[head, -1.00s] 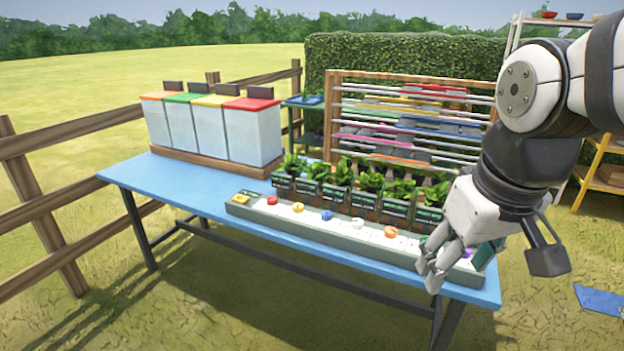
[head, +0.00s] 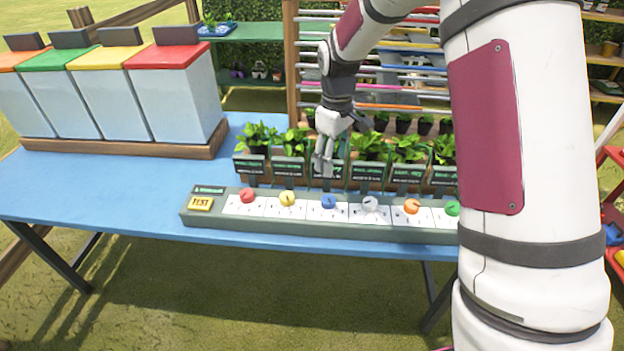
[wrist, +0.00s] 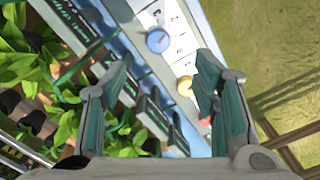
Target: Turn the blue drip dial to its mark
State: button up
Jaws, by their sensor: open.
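The blue drip dial (head: 328,202) sits on a white plate of the grey control strip (head: 330,225), between a yellow dial (head: 287,198) and a white one (head: 370,204). The blue dial also shows near the top of the wrist view (wrist: 158,40), with a light pointer line on it. My gripper (head: 323,170) points down, a little above and behind the blue dial, apart from it. In the wrist view my gripper's fingers (wrist: 160,95) are spread with nothing between them. The mark for the blue dial is too small to read.
Potted plants (head: 290,145) with dark labels stand right behind the strip, close to my gripper. A red dial (head: 247,195), an orange dial (head: 411,206) and a yellow TEST button (head: 201,204) share the strip. Lidded bins (head: 175,90) stand left on the blue table (head: 100,200).

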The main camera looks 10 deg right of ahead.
aim_at(328, 198)
jog(key=f, duration=0.9)
jog(key=w+f+p, duration=0.1)
jog(key=f, duration=0.4)
jog(key=shift+a+f, duration=0.2)
jog(key=shift+f, duration=0.05)
jog(key=c, duration=1.2)
